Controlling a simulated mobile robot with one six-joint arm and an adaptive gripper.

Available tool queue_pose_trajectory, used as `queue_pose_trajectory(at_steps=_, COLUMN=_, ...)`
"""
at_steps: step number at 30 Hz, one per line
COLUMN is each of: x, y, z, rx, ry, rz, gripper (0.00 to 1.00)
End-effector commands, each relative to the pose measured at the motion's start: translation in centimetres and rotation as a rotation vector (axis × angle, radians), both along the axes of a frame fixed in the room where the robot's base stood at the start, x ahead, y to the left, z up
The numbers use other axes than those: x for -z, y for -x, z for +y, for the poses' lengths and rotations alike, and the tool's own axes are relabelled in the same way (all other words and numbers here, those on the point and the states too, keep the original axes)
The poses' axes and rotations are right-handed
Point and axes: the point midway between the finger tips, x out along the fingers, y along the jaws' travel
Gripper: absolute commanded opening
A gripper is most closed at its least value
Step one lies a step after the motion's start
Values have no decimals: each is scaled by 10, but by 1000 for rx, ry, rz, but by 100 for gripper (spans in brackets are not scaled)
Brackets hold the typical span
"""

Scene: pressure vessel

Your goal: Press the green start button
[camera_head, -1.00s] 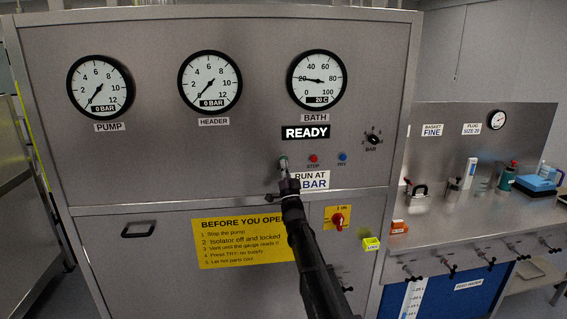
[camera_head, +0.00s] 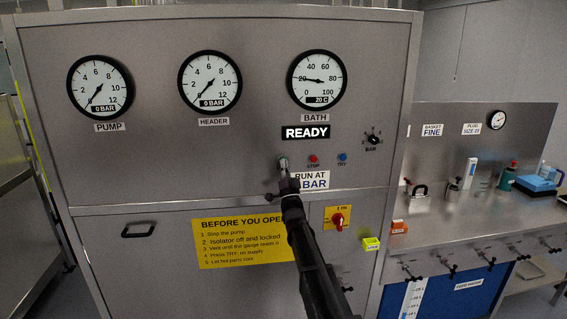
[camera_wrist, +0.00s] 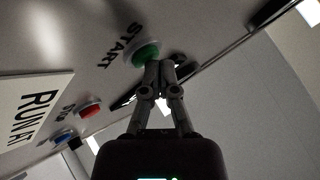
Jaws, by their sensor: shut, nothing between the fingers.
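The green start button (camera_wrist: 142,54) shows in the wrist view beside the word START, on the grey panel. My gripper (camera_wrist: 160,66) is shut and empty, its fingertips at the lower right edge of the button. Whether they touch it I cannot tell. In the head view the green button (camera_head: 283,162) is a small patch just above my gripper (camera_head: 284,172), which hides most of that spot and the label under it.
The red STOP button (camera_head: 313,158) and blue TRY button (camera_head: 342,157) sit to the right, with a black BAR knob (camera_head: 373,139) beyond. A READY display (camera_head: 306,133) is above. A red isolator switch (camera_head: 338,219) is lower right.

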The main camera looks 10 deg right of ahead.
Motion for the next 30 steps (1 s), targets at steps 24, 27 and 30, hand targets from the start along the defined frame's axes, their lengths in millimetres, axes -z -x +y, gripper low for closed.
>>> queue_pose_trajectory(at_steps=24, x=1, y=2, z=0, rx=0, ry=0, rz=1, gripper=0)
queue_pose_trajectory(at_steps=27, x=1, y=4, z=0, rx=0, ry=1, rz=1, gripper=0)
queue_pose_trajectory(at_steps=30, x=1, y=4, z=0, rx=0, ry=0, rz=0, gripper=0)
